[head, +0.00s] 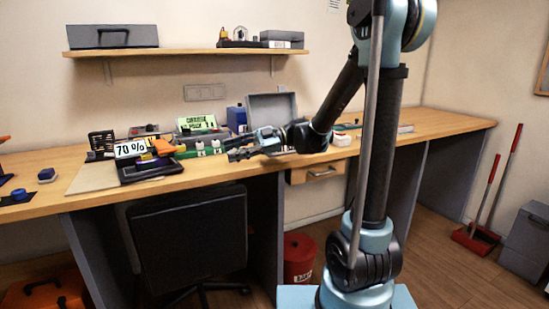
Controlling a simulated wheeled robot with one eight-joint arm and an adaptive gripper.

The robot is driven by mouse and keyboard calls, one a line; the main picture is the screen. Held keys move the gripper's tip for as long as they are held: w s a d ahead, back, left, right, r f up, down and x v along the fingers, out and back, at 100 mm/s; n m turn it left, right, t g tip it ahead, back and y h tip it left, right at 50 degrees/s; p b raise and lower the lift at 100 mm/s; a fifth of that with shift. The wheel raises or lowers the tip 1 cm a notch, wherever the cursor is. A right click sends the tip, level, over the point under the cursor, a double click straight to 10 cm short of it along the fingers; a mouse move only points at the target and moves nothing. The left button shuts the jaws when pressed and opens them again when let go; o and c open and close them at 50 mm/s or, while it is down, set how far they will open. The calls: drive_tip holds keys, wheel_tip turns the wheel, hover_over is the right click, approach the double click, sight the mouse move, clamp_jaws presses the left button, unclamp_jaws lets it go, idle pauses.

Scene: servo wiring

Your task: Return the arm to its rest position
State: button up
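My gripper (238,148) is at the end of my arm, stretched to the left from the column and held near the front edge of the wooden workbench (455,122). Its fingers point left, towards the small items on the bench. The fingers look spread apart, with nothing visible between them. The arm bends at the elbow, with its upper part rising out of the picture. The gripper's exact height above the bench is hard to tell.
A black tray (150,172) with a "70 %" sign (130,149) and several parts stands left of my gripper. A grey open case (272,108) is behind it. A dark chair (190,235) stands below the bench front. A shelf (190,51) runs above.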

drive_tip(key=s+d+f+m+t+h, duration=0.2)
drive_tip(key=s+d+f+m+h, duration=0.3)
drive_tip(key=d+m, duration=0.4)
drive_tip(key=s+d+f+m+t+h, duration=0.3)
drive_tip(key=s+d+f+m+h, duration=0.2)
drive_tip(key=d, duration=0.9)
drive_tip(key=s+d+f+m+t+h, duration=0.2)
drive_tip(key=s+d+f+m+h, duration=0.3)
drive_tip(key=d+f+m, duration=0.4)
drive_tip(key=d+m, duration=0.2)
drive_tip(key=m, duration=0.2)
drive_tip(key=shift+s+d+f+m+t, duration=0.15)
drive_tip(key=shift+d+f+m+t, duration=0.25)
